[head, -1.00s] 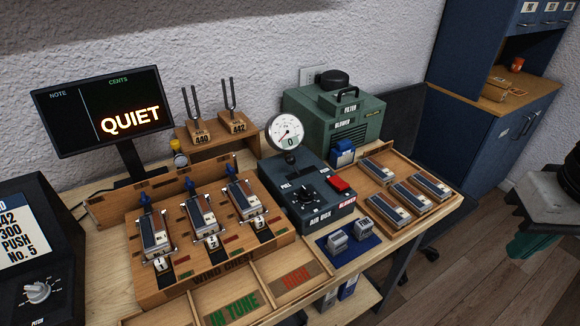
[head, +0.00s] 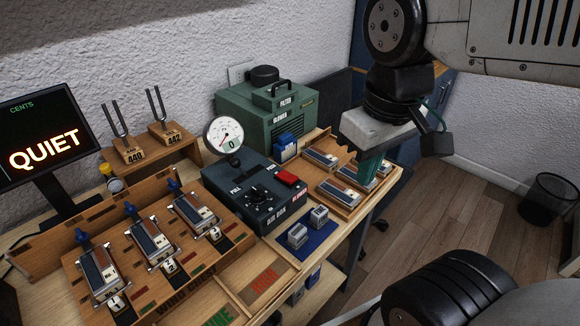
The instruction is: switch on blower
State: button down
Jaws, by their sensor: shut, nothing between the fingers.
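The green blower box (head: 268,113) stands at the back of the bench against the wall. In front of it is the dark air box (head: 250,196) with a red switch (head: 287,178) on its top right, beside a small "BLOWER" label. A round gauge (head: 223,134) on the air box reads 0. My gripper (head: 369,170) points down above the wooden tray at right, to the right of the red switch and apart from it. Its fingers are shut and empty. The gripper body hides part of the tray.
The wind chest (head: 150,250) with several reed units fills the left front. A blue mat (head: 308,236) with two small metal blocks lies in front of the air box. The wooden tray (head: 345,206) holds several reed units. Tuning forks (head: 157,108) and a "QUIET" screen (head: 42,140) stand at left.

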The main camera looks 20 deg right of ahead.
jog(key=w+a+r+n+g, duration=0.2)
jog(key=w+n, duration=1)
jog(key=w, duration=0.1)
jog(key=n, duration=0.9)
send_over(291, 178)
jog(key=w, duration=0.2)
notch_tip(291, 178, down, 3)
jog(key=shift+s+a+h, duration=0.1)
jog(key=shift+a+h, duration=0.2)
jog(key=shift+a, duration=0.05)
jog(key=shift+f, duration=0.1)
jog(key=f, duration=0.4)
jog(key=s+f, duration=0.1)
jog(key=f, duration=0.8)
jog(key=shift+s+d+f, duration=0.3)
jog(key=shift+d+f, duration=0.05)
jog(key=shift+f, duration=0.05)
jog(key=shift+a, duration=0.1)
